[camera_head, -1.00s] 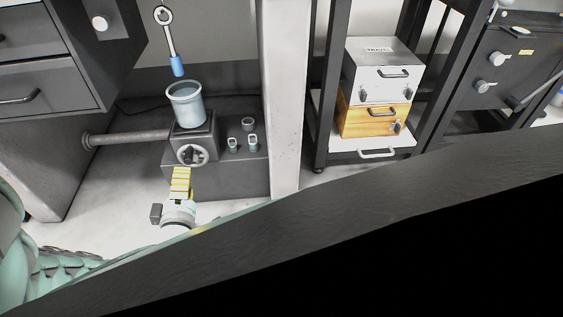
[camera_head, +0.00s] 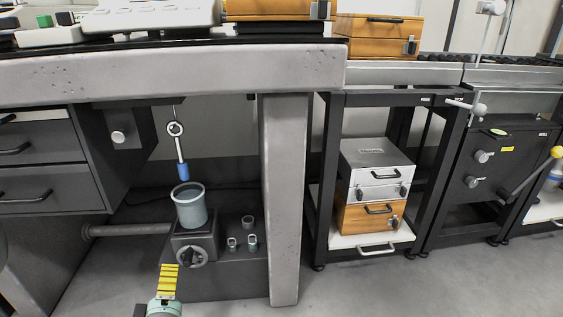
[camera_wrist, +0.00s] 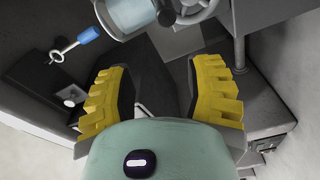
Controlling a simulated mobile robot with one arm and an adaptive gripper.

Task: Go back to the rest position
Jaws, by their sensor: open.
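My gripper (camera_head: 168,280) shows at the bottom of the head view, in front of and below the grey pot. In the wrist view my gripper (camera_wrist: 163,70) has its two yellow ribbed fingers wide apart, with nothing between them. The pale blue-grey pot (camera_head: 190,207) stands on a dark block with a handwheel (camera_head: 191,257). In the wrist view the pot (camera_wrist: 130,14) is beyond the fingertips, at the top. A ringed rod with a blue end (camera_head: 181,156) hangs above the pot. It also shows in the wrist view (camera_wrist: 86,36).
The thick table edge (camera_head: 180,76) and its leg (camera_head: 284,200) stand above and right of the pot. Small metal weights (camera_head: 241,240) sit on the dark base. Drawers (camera_head: 45,155) are left. A rack holds stacked boxes (camera_head: 376,185). Floor is open at lower right.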

